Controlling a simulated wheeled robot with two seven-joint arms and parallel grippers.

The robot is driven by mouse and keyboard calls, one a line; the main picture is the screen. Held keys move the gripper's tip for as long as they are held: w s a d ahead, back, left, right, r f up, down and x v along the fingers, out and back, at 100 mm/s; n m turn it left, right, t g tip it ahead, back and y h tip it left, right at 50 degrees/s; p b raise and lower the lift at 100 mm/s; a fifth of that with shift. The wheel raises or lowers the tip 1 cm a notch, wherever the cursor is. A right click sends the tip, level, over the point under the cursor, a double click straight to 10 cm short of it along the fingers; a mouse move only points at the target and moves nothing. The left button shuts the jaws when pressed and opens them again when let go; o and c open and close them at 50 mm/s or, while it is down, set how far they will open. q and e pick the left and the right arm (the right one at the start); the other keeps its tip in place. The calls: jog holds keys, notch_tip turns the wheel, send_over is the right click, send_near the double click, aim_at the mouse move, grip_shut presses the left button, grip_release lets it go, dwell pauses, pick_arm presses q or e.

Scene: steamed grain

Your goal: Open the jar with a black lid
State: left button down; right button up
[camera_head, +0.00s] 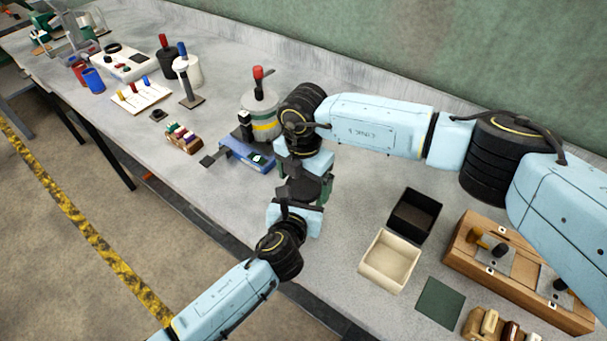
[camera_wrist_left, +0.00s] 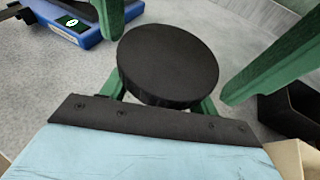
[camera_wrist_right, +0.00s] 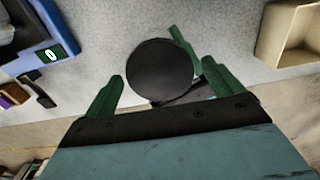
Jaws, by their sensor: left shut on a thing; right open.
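The jar's round black lid (camera_wrist_left: 168,65) shows from above in the left wrist view and also in the right wrist view (camera_wrist_right: 160,70). The jar body is mostly hidden under the lid. My left gripper (camera_head: 296,207) is shut on the jar, with its green fingers reaching past both sides below the lid. My right gripper (camera_head: 306,180) is above the jar and open, with its green fingers spread on either side of the lid and visible gaps to it. In the head view the two grippers hide the jar.
A blue scale (camera_head: 248,156) stands close to the left of the grippers, with a striped canister (camera_head: 262,112) behind it. A black box (camera_head: 414,216) and a beige box (camera_head: 388,262) stand to the right. A wooden rack (camera_head: 465,255) is farther right. The table's front edge is near my left arm.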

jog(key=c, duration=1)
jog(key=n, duration=0.3)
jog(key=shift+n, duration=0.4)
jog(key=shift+c, duration=0.3)
jog(key=n, duration=0.3)
jog(key=shift+r+n, duration=0.1)
jog(key=shift+n, duration=0.3)
jog(key=n, duration=0.6)
jog(key=o, duration=1.1)
jog(key=shift+s+a, duration=0.1)
jog(key=shift+s, duration=0.05)
